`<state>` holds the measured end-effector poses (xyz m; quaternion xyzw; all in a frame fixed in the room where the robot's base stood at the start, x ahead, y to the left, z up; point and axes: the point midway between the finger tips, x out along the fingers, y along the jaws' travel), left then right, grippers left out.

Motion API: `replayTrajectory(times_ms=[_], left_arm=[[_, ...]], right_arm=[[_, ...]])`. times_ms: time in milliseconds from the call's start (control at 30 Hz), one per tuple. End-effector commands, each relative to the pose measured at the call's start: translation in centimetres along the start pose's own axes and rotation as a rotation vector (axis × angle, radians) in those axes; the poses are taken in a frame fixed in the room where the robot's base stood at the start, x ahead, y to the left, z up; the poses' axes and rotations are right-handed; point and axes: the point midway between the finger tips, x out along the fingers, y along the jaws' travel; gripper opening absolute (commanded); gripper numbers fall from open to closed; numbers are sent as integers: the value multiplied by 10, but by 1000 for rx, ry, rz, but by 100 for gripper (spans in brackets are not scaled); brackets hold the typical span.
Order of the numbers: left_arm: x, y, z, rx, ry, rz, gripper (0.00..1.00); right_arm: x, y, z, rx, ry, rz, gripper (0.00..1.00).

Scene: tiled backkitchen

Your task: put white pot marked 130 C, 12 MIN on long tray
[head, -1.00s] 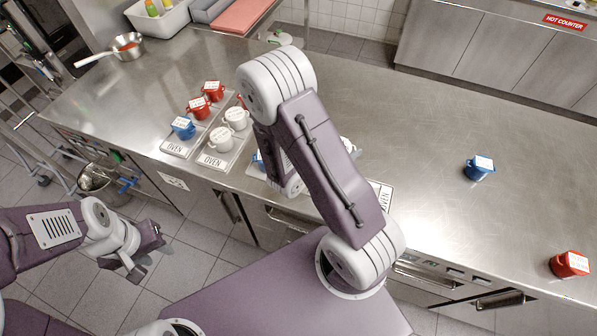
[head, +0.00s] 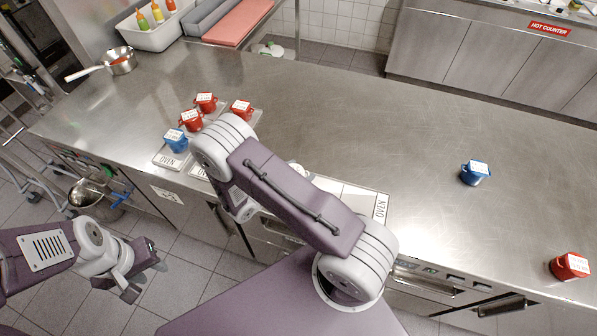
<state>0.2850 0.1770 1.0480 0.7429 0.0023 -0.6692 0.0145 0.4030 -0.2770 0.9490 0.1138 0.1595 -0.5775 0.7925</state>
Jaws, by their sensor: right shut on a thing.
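My right arm crosses the middle of the counter and covers much of the tray area; its gripper is hidden behind its own links. The white pots are hidden there too; only a small whitish piece (head: 297,168) shows beside the arm, and I cannot tell what it is. A tray marked OVEN (head: 381,207) shows right of the arm, its visible part bare. Another OVEN tray (head: 167,160) at left bears a blue pot (head: 176,142) and two red pots (head: 190,122) (head: 205,104). My left gripper (head: 145,274) is open and empty over the floor, off the counter.
A third red pot (head: 241,110) stands just behind the right arm. A blue pot (head: 474,174) and a red pot (head: 570,266) stand apart at right. A saucepan (head: 121,61) and a white bin of bottles (head: 158,32) are at the back left.

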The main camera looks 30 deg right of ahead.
Motion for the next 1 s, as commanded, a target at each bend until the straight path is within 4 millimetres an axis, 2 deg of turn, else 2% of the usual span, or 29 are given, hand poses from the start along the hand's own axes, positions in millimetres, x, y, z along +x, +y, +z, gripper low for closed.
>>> replayTrajectory(times_ms=[400,433,467,867,1000], left_arm=[[4,0,0,0,0,0,36],[4,0,0,0,0,0,36],[2,0,0,0,0,0,36],[-2,0,0,0,0,0,36],[6,0,1,0,0,0,36]], right_arm=[[4,0,-10,1,-1,1,8],[4,0,-10,1,0,1,67],[4,0,-9,1,0,1,74],[0,0,-4,1,0,2,74],[-21,1,-7,1,0,6,74]])
